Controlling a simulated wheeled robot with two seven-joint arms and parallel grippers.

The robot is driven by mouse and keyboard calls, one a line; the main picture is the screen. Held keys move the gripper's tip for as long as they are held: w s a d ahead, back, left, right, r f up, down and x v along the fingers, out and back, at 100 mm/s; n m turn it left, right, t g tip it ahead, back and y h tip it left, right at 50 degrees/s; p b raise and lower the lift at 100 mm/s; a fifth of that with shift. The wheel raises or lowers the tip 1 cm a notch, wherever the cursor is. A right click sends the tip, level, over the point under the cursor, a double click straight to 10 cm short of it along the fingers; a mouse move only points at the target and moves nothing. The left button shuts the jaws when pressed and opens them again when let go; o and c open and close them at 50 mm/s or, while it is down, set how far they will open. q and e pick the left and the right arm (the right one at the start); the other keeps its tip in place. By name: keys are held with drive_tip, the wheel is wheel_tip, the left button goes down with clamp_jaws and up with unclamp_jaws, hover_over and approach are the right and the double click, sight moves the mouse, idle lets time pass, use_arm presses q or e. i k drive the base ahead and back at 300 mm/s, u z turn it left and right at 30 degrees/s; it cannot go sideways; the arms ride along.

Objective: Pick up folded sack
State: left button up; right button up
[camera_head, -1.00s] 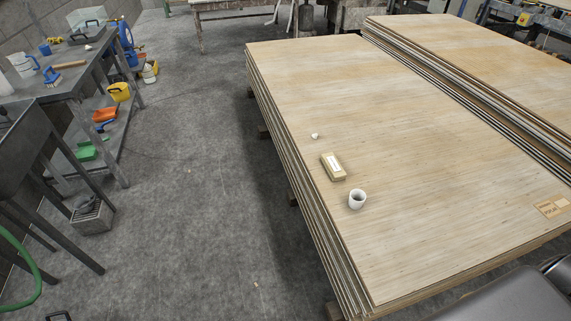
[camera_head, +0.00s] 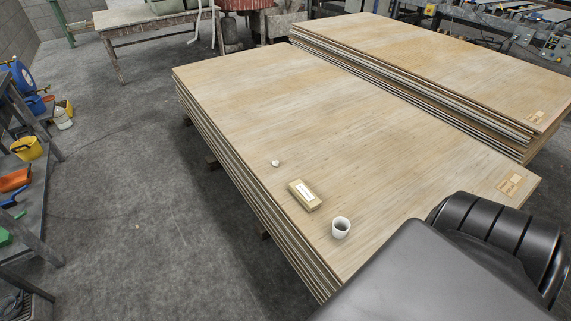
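A small tan, folded-looking packet with a white label (camera_head: 304,195) lies flat near the left edge of the front veneer stack (camera_head: 330,110); it may be the folded sack. A white cup (camera_head: 341,228) stands just to its lower right, apart from it. A small white item (camera_head: 275,163) lies to its upper left. My dark arm parts cover the lower right corner. Neither of my grippers shows, so their distance from the packet cannot be seen.
A second veneer stack (camera_head: 430,65) lies behind, across a narrow gap. Grey floor (camera_head: 130,180) is open to the left. A workbench with a yellow bucket (camera_head: 27,148) and an orange dustpan (camera_head: 14,180) stands at the far left. A table (camera_head: 150,17) stands at the back.

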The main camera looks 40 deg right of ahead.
sight(309, 201)
drive_tip(key=i, duration=3.15)
drive_tip(key=z, duration=4.2)
